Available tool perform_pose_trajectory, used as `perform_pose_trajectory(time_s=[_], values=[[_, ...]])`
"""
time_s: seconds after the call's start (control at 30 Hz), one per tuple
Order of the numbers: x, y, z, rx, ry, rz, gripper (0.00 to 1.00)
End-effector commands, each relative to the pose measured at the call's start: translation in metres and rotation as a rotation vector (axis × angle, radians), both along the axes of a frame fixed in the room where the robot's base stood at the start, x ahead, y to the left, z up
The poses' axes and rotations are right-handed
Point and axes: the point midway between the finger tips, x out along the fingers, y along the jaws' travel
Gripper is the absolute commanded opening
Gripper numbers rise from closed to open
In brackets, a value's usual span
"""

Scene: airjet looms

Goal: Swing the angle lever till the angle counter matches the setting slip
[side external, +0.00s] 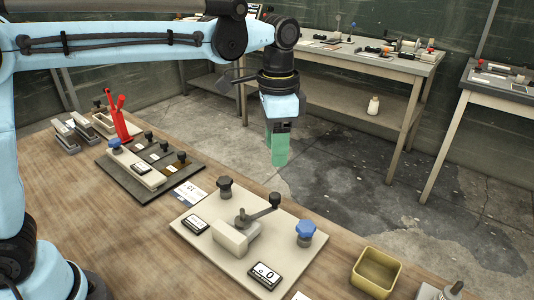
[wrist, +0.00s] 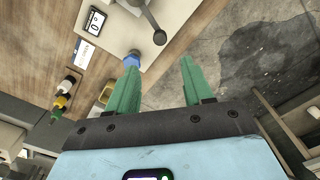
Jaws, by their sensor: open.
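A pale plate (side external: 189,211) on the bench carries a pale block with a grey angle lever (side external: 258,209). The lever's dark ball knob points to the right and back. A small counter (side external: 265,275) at the plate's front appears to read 0. It also shows in the wrist view (wrist: 96,21). A second small display (side external: 195,224) sits at the plate's left; its digits are too small to read. A white slip (wrist: 88,52) lies beside the front counter; its print is unreadable. My gripper (side external: 280,162) hangs empty above and behind the plate, green fingers apart (wrist: 159,62), clear of the lever.
The plate also has a blue knob (side external: 305,232) and a black knob (side external: 226,186). A yellow bin (side external: 376,272) stands to its right. Another slip (side external: 190,192) lies left of it, near a dark fixture board (side external: 118,172) and a red clamp (side external: 119,120). Air above the plate is free.

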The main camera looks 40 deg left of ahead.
Motion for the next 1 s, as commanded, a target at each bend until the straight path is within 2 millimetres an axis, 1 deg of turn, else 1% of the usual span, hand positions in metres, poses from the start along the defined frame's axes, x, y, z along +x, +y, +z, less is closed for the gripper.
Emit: perform_pose_trajectory(time_s=[0.17, 0.4, 0.6, 0.8, 1.0], values=[[0.0, 0.0, -0.022, -0.001, -0.001, 0.001, 0.51], [0.0, 0.0, -0.063, -0.001, -0.002, 0.002, 0.51], [0.0, 0.001, -0.094, -0.001, -0.003, 0.002, 0.51], [0.0, 0.0, -0.111, -0.001, -0.003, 0.002, 0.51], [0.0, 0.001, -0.116, -0.001, -0.003, 0.002, 0.51]])
